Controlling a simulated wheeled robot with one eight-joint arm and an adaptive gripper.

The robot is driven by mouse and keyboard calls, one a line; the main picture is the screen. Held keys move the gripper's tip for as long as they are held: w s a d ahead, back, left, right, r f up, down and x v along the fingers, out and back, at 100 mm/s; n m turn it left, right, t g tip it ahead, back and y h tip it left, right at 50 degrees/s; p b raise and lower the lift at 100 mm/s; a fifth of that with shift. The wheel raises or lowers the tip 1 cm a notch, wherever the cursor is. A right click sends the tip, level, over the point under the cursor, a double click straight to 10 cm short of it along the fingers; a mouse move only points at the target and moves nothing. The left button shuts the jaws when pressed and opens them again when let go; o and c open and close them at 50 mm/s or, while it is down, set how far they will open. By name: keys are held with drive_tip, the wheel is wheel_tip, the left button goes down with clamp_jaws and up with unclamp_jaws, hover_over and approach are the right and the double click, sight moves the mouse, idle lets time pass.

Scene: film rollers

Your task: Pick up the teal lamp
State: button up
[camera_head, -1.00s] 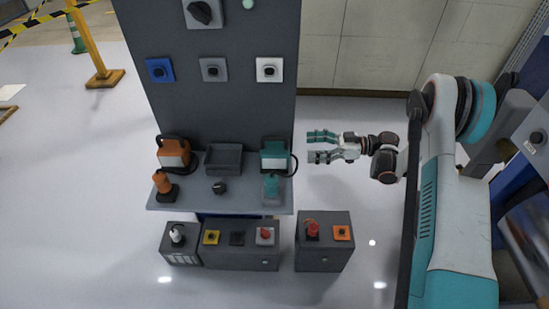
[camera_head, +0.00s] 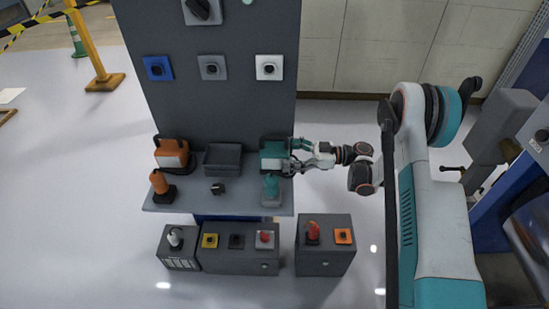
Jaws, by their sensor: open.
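The teal lamp (camera_head: 270,155), a boxy lantern, stands at the right end of the grey shelf (camera_head: 215,207), against the dark panel. My gripper (camera_head: 287,155) reaches in from the right at the lamp's right side and is open. Its fingers overlap the lamp's right part in the picture and hide some of it. I cannot tell whether the fingers touch it. A smaller teal object (camera_head: 271,187) stands on the shelf just in front of the lamp.
An orange lantern (camera_head: 171,153), an orange object (camera_head: 160,182), a dark tray (camera_head: 223,159) and a small black knob (camera_head: 218,189) share the shelf. Grey boxes with buttons (camera_head: 324,247) stand below. A dark panel (camera_head: 210,105) rises behind.

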sight(274, 147)
drive_tip(key=a+b, duration=0.2)
drive_tip(key=a, duration=0.3)
drive_tip(key=shift+w, duration=0.15)
drive_tip(key=shift+d, duration=0.1)
drive_tip(key=c, duration=1.3)
drive_tip(key=shift+r, duration=0.2)
drive_tip(key=shift+r+p, duration=0.3)
wheel_tip(274, 147, up, 3)
drive_tip(key=shift+r+p, duration=0.15)
drive_tip(key=shift+p, duration=0.8)
drive_tip(key=d+p, duration=0.1)
drive_tip(key=d, duration=0.5)
drive_tip(key=d+p, duration=0.2)
drive_tip(key=d, duration=0.4)
drive_tip(key=d+p, duration=0.1)
drive_tip(key=d, duration=0.5)
drive_tip(key=shift+f, duration=0.3)
